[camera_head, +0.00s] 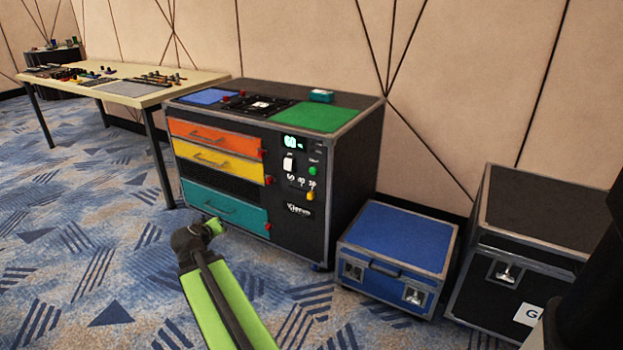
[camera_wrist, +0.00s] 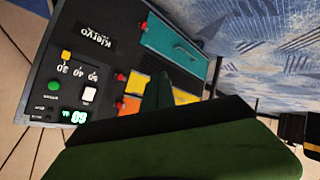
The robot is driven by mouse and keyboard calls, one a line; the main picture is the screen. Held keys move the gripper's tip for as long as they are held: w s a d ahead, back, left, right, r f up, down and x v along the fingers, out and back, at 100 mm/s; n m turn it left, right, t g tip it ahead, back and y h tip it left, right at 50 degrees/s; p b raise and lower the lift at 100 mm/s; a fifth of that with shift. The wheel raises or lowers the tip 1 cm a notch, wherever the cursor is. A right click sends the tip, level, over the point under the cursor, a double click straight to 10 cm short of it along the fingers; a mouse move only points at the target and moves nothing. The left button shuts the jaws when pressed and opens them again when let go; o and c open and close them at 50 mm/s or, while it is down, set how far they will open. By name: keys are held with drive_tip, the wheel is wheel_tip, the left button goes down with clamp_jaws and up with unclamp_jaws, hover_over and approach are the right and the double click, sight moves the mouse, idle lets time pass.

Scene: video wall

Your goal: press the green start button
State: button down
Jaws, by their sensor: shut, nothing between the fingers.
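The green start button (camera_head: 312,170) is a small round knob on the black control panel of the cabinet (camera_head: 345,165), below the lit display and right of a white switch. In the wrist view, where the panel appears upside down, the green button (camera_wrist: 54,86) is at the left. My gripper (camera_head: 216,226) is low in front of the teal drawer, to the left of the panel and below the button, apart from it. In the wrist view my gripper (camera_wrist: 157,88) is a dark green shape, shut and empty, with the drawers behind it.
The cabinet has orange (camera_head: 212,138), yellow (camera_head: 215,159) and teal (camera_head: 225,206) drawers. A yellow slider (camera_head: 310,196) is below the button. A blue case (camera_head: 395,250) and a black case (camera_head: 520,250) stand at right, a table (camera_head: 130,90) at left. Carpet is clear in front.

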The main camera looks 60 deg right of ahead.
sight(313, 171)
drive_tip(key=s+d+r+t+h+b, duration=0.1)
drive_tip(key=s+d+r+h, duration=0.2)
drive_tip(key=d, duration=0.5)
drive_tip(key=s+d+r+t+h+b, duration=0.2)
drive_tip(key=s+d+r, duration=0.15)
drive_tip(key=d, duration=0.55)
drive_tip(key=s+d+n+t+y+b, duration=0.1)
drive_tip(key=s+d+n+t+y, duration=0.1)
drive_tip(key=s+d+n, duration=0.4)
drive_tip(key=shift+s+d+f+n+t+y, duration=0.2)
drive_tip(key=shift+s+d+n+t+y, duration=0.3)
drive_tip(key=shift+s+t, duration=0.4)
drive_tip(key=shift+d, duration=0.1)
drive_tip(key=d, duration=0.8)
drive_tip(key=shift+d, duration=0.4)
drive_tip(key=shift+d, duration=0.4)
